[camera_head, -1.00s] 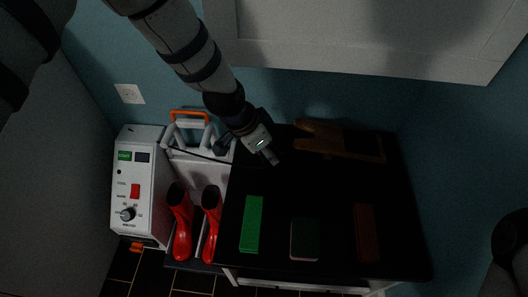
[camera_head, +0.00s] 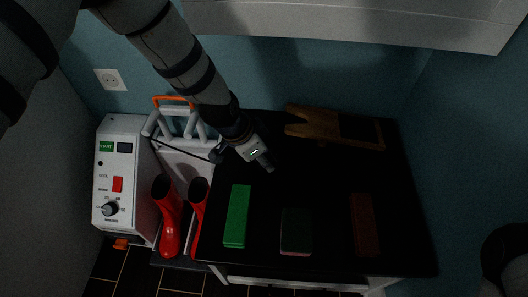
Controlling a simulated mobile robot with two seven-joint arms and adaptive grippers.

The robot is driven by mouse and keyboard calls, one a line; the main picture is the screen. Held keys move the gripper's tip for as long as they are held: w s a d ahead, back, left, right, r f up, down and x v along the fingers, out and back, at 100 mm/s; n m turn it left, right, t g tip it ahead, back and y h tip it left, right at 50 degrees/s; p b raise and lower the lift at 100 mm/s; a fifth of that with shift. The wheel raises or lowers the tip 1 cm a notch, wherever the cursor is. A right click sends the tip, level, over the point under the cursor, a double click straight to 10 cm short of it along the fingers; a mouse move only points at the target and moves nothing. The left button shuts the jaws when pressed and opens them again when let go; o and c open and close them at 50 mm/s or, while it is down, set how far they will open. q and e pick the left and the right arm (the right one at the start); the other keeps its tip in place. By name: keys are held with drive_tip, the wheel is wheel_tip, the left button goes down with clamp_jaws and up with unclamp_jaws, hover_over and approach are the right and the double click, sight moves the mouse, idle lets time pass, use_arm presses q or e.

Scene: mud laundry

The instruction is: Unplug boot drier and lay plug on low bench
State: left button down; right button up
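The boot drier has a white control box (camera_head: 120,185) with a red switch and dial, and a white rack (camera_head: 185,155) with red boots (camera_head: 170,220). The wall socket (camera_head: 110,79) at the upper left is empty. A thin black cord (camera_head: 180,150) runs right from the drier to a dark piece, apparently the plug (camera_head: 215,156), at my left gripper (camera_head: 258,158). That gripper is over the left rear of the black low bench (camera_head: 320,205) and appears shut on the plug; its fingers are partly hidden. Only a dark part of my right arm shows at the right edge.
On the bench are a wooden bootjack (camera_head: 325,126) at the back, a green block (camera_head: 237,215), a dark green-topped block (camera_head: 296,231) and a brown block (camera_head: 364,224). The bench's middle is clear. A white cabinet (camera_head: 360,20) overhangs the back.

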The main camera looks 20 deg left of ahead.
use_arm(q)
drive_tip(key=shift+f, duration=0.1)
drive_tip(key=c, duration=1.2)
unclamp_jaws()
